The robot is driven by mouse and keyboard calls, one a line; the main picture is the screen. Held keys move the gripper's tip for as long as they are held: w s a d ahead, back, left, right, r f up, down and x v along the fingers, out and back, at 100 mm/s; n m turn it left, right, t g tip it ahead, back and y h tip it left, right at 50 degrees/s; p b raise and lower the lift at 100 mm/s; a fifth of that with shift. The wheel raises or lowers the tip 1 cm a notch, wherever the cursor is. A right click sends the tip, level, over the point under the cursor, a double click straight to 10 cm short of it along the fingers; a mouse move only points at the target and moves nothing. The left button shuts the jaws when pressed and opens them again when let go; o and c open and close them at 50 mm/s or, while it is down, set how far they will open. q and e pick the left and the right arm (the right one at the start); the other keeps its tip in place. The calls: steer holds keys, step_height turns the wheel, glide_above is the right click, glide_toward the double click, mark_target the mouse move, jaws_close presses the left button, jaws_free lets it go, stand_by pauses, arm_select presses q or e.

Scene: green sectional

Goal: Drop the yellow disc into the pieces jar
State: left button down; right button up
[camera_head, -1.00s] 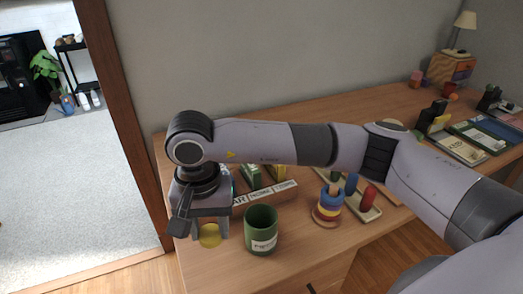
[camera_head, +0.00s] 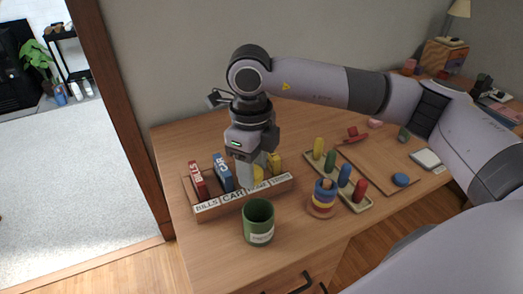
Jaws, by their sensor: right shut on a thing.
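The pieces jar is a green open-topped cup (camera_head: 258,222) with a white label, upright near the front edge of the desk. My right gripper (camera_head: 250,176) points down behind the jar, above the labelled wooden organizer. It is shut on the yellow disc (camera_head: 258,173), which shows only partly beside the fingers. The disc is apart from the jar, and the inside of the jar is mostly dark. My left gripper is out of view.
The wooden organizer (camera_head: 215,209) holds red, blue and yellow upright pieces. A ring stack (camera_head: 323,198) and a tray of coloured pegs (camera_head: 345,182) stand to the jar's right. A wooden board (camera_head: 372,163) lies farther right.

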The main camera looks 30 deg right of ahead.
mark_target(262, 180)
steer(key=m, duration=0.1)
steer(key=d+r+m, duration=0.1)
steer(key=m, duration=0.2)
steer(key=shift+d+r, duration=0.2)
steer(key=shift+d, duration=0.1)
steer(key=shift+d+m, duration=0.1)
steer(key=shift+m, duration=0.2)
steer(key=shift+f+b, duration=1.45)
steer(key=shift+f, duration=1.55)
steer(key=o, duration=1.1)
